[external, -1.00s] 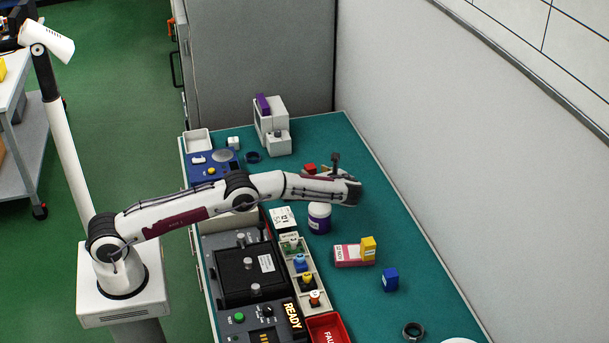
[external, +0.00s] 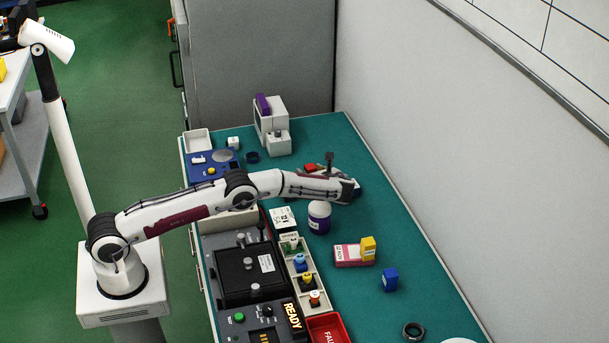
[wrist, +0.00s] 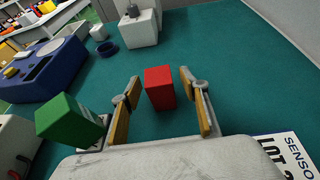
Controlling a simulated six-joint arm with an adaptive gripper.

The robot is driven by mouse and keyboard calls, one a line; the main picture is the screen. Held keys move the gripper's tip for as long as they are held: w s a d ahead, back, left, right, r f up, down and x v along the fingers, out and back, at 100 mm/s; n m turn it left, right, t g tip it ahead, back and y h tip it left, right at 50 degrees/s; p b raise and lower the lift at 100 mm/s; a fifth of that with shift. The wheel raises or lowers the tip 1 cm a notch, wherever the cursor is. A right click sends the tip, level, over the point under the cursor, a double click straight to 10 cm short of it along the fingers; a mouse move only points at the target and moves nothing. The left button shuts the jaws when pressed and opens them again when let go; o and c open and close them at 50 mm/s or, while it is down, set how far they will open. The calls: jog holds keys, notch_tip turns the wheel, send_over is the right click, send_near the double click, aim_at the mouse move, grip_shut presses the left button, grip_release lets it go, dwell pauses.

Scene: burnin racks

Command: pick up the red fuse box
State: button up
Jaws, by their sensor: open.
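The red fuse box (wrist: 159,88) stands upright on the green table in the wrist view, ahead of my gripper (wrist: 162,92) and between the lines of its two fingers. My gripper is open, and I see nothing held in it. In the external view the red fuse box (external: 309,168) shows only in part, just behind my gripper (external: 352,190). Whether the fingers reach around the box or stop short of it is hard to tell.
A green block (wrist: 70,122) stands close to the left finger. A blue device (wrist: 45,68), a dark ring (wrist: 107,48) and a white machine (wrist: 137,25) stand farther off. A labelled card (wrist: 290,152) is at lower right. A purple-white jar (external: 319,217) stands near my gripper.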

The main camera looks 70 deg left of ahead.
aim_at(311, 167)
jog(key=c, duration=1.2)
jog(key=shift+r, duration=0.1)
jog(key=shift+r, duration=4.9)
